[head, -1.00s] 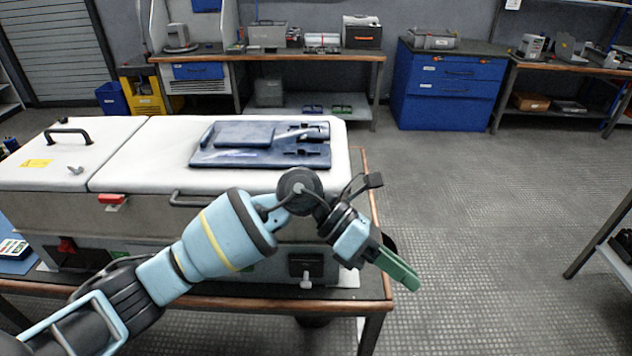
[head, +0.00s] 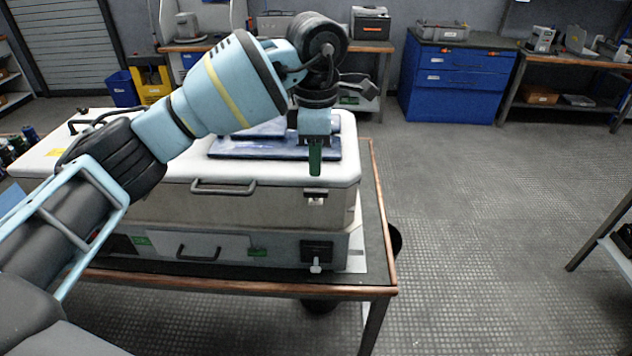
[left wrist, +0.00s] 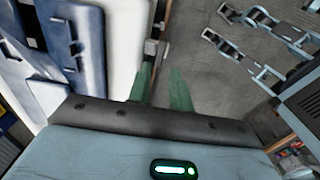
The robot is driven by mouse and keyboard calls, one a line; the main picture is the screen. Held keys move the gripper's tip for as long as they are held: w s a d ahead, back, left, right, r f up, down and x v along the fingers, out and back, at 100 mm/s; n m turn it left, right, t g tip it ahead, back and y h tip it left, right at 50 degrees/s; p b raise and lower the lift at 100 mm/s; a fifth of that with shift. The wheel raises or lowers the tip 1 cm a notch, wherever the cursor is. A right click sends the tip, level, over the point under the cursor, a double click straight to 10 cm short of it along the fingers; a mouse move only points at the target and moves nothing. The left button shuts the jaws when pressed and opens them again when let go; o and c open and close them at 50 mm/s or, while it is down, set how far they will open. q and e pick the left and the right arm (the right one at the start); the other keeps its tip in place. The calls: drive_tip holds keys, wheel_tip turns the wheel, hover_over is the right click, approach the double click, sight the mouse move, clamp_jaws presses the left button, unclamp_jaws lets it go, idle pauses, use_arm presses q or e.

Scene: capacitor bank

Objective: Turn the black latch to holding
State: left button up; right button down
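A black latch block with a pale lever pointing down (head: 317,252) is on the front of the lower case, near its right end. A smaller dark latch (head: 315,197) sits above it on the upper case front; I cannot tell which of the two is the task's latch. My left gripper (head: 315,160) points down with green fingers, just above the upper latch and near the lid's front edge. In the left wrist view its two fingers (left wrist: 162,88) stand apart with nothing between them. A small metal-and-dark fitting (left wrist: 152,48) shows just beyond their tips. My right gripper is out of view.
The white case lid (head: 190,170) carries a dark blue tray-like part (head: 280,148), partly hidden by my left arm. The case stands on a copper-edged bench (head: 240,289). A front handle (head: 223,187) sticks out. Floor to the right is open.

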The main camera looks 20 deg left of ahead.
sight(316, 190)
use_arm(q)
drive_tip(key=shift+f, duration=3.1)
clamp_jaws()
